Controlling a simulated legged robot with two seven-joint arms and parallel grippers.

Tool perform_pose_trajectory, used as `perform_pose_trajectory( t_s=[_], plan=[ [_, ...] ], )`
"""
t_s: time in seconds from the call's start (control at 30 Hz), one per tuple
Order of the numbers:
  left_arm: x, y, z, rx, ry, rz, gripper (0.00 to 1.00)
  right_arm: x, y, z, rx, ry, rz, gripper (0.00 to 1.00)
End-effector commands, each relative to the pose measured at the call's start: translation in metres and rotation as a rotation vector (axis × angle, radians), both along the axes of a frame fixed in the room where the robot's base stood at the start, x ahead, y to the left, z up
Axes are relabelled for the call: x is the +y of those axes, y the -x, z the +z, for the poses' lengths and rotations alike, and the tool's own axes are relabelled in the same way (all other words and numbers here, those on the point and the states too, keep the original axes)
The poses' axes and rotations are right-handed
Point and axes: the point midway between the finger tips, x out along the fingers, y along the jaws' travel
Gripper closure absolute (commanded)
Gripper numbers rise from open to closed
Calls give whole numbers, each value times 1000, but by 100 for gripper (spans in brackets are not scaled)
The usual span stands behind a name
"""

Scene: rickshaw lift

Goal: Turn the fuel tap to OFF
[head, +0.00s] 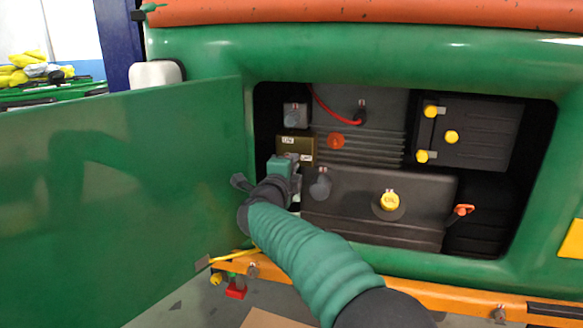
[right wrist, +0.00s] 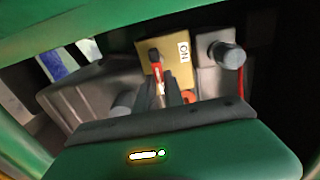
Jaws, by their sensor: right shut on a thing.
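The fuel tap is a gold plate (head: 297,146) on the left side of the engine bay. It also shows in the right wrist view (right wrist: 174,66), with a white label reading ON. The red tap lever (right wrist: 157,72) runs from a dark pivot on the plate down between my fingers. My right gripper (head: 297,166) reaches in from below and covers the lower part of the tap in the head view. In the wrist view my right gripper (right wrist: 166,92) is shut on the lever. My left gripper is not in view.
A green door (head: 125,200) stands open at the left of the bay. A dark tank with a yellow OIL cap (head: 390,202) is right of my gripper. A grey knob (right wrist: 228,56) sits close beside the tap. A battery (head: 482,130) is at the right.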

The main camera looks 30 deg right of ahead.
Motion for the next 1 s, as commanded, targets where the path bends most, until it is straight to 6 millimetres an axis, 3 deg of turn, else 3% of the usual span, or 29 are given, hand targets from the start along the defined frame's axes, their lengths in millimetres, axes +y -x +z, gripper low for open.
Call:
perform_pose_trajectory(
  t_s=[0.03, 0.4, 0.43, 0.6, 0.87, 1.0],
  plan=[
    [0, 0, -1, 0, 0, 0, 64, 0, 0, -8, 6, -12, -2, 100],
    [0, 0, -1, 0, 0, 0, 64, 0, 0, -9, 5, -15, -2, 100],
    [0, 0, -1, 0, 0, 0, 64, 0, 0, -9, 5, -15, -2, 85],
    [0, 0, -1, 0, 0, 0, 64, 0, 0, -6, 2, -13, -2, 65],
    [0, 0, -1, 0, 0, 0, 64, 0, 0, -3, -1, -9, -1, 65],
    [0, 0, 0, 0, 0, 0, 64, 10, 8, -2, -3, -9, 2, 65]
  ],
)
